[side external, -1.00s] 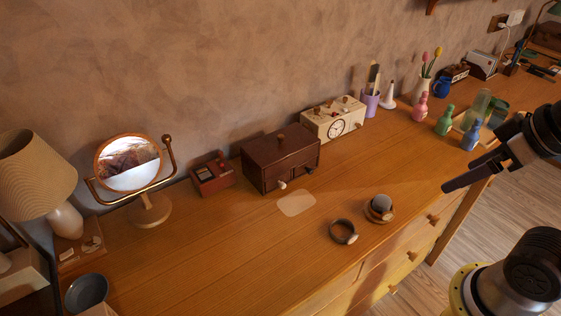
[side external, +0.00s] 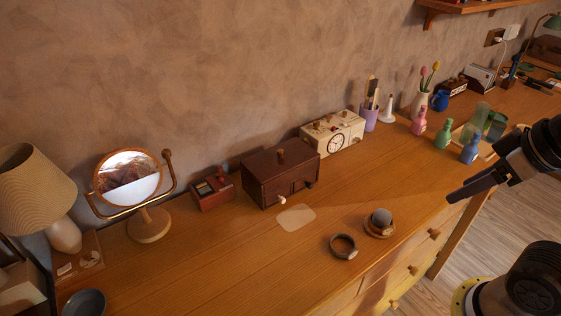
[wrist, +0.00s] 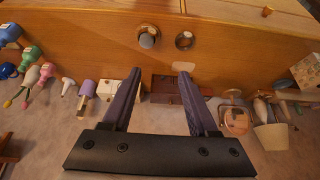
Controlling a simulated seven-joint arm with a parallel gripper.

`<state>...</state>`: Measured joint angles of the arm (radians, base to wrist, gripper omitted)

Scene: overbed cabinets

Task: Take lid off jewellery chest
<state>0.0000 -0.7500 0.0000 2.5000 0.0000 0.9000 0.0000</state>
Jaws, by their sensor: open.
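The jewellery chest appears to be the dark brown wooden box (side external: 279,179) against the wall near the middle of the dresser. Its lid is on, with a round wooden knob (side external: 281,155) on top, and small knobs show on its front. In the wrist view the chest (wrist: 165,84) is beyond and between my fingers, partly hidden at its sides. My gripper (wrist: 160,72) is open and empty. In the side view my gripper (side external: 455,193) hangs at the right, over the dresser's front edge and well apart from the chest.
A small red-brown box (side external: 212,194) and a round mirror (side external: 129,180) stand left of the chest. A cream clock box (side external: 333,137) is close on its right. A pale mat (side external: 296,217), a dark ring (side external: 343,246) and a round dish (side external: 380,227) lie in front. Coloured bottles (side external: 444,134) stand further right.

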